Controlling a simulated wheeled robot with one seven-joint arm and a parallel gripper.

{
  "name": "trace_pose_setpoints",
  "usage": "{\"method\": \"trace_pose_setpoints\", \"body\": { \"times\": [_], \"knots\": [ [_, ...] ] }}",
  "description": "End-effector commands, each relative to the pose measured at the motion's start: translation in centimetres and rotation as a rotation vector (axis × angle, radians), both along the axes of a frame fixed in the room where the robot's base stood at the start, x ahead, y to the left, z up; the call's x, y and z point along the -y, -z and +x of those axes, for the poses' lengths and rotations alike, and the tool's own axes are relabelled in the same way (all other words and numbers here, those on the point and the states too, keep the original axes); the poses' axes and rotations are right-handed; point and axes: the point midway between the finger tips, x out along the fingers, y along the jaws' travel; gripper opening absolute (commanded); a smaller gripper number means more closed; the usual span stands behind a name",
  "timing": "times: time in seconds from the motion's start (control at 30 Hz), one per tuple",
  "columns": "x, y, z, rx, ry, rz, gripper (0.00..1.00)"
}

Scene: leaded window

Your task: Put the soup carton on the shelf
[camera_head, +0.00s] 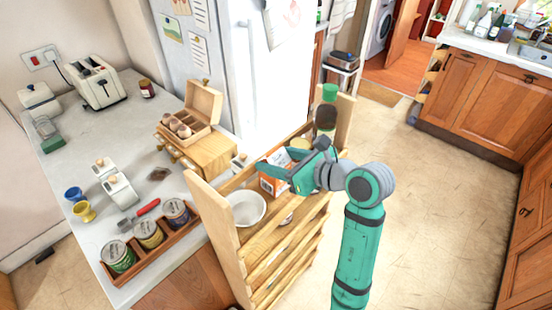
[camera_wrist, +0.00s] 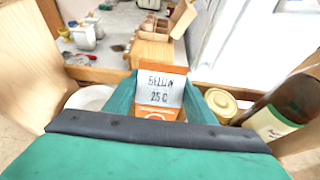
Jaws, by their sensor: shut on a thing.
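The soup carton (camera_head: 275,176) is orange and white. In the wrist view the carton (camera_wrist: 160,90) stands between the two fingers, its label reading "BELOW 25 C". My gripper (camera_head: 290,175) is shut on it, over the top of the wooden shelf (camera_head: 202,197). My teal arm comes in from the right. A white bowl (camera_head: 246,208) stands on the shelf to the left of the carton. The carton's lower end is hidden, so I cannot tell whether it touches the shelf board.
A dark bottle with a green cap (camera_head: 329,93) and a yellow-lidded tin (camera_wrist: 221,103) stand to the carton's right. The counter (camera_head: 73,155) to the left holds a toaster, a box and a crate of tins. The floor (camera_head: 430,200) on the right is clear.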

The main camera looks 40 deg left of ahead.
Motion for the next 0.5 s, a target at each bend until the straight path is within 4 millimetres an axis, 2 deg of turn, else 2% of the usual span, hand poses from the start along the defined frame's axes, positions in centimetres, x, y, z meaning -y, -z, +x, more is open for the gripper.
{"method": "trace_pose_setpoints", "body": {
  "times": [0.3, 0.33, 0.4, 0.5],
  "knots": [
    [-0.03, 0.15, -0.02, 0.001, 0.0, 0.002, 0.0],
    [-0.06, 0.25, -0.04, 0.001, -0.001, 0.0, 0.52],
    [-0.04, 0.22, -0.03, 0.001, -0.001, 0.0, 0.69],
    [0.2, 0.22, 0.12, 0.001, 0.004, 0.0, 0.69]
  ]
}}
